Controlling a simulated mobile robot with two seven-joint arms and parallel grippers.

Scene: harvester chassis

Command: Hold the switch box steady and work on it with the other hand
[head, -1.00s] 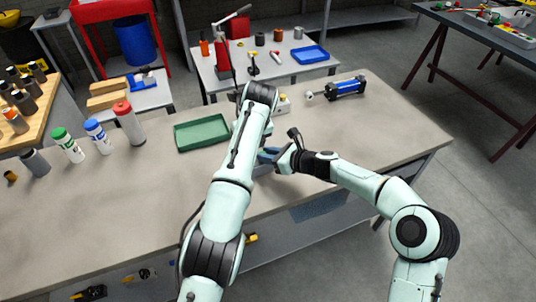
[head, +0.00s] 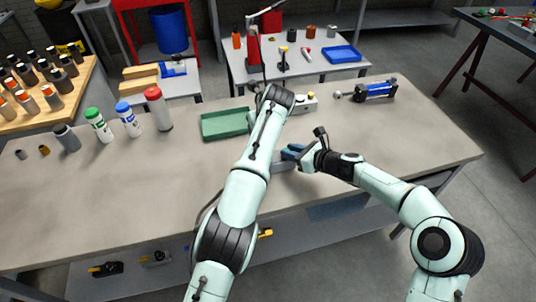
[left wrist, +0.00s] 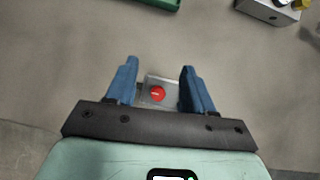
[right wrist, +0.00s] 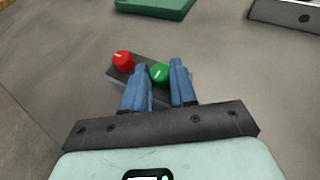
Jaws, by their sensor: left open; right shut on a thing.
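The switch box is a small grey box with a red knob and a green knob; it lies on the bench and shows in the right wrist view (right wrist: 121,78) and the left wrist view (left wrist: 149,84). My right gripper (right wrist: 158,63) is shut around the green knob (right wrist: 160,75), with the red knob (right wrist: 123,60) outside its fingers. My left gripper (left wrist: 158,67) is open, with the red knob (left wrist: 157,93) showing between its fingers. I cannot tell whether it touches the box. In the head view the left arm hides the left gripper.
A green tray (head: 224,135) and a light box (head: 305,104) lie behind the work spot. A blue cylinder (head: 376,91) lies at the back right. Bottles, among them a red-capped one (head: 158,112), stand to the left. The bench front left is clear.

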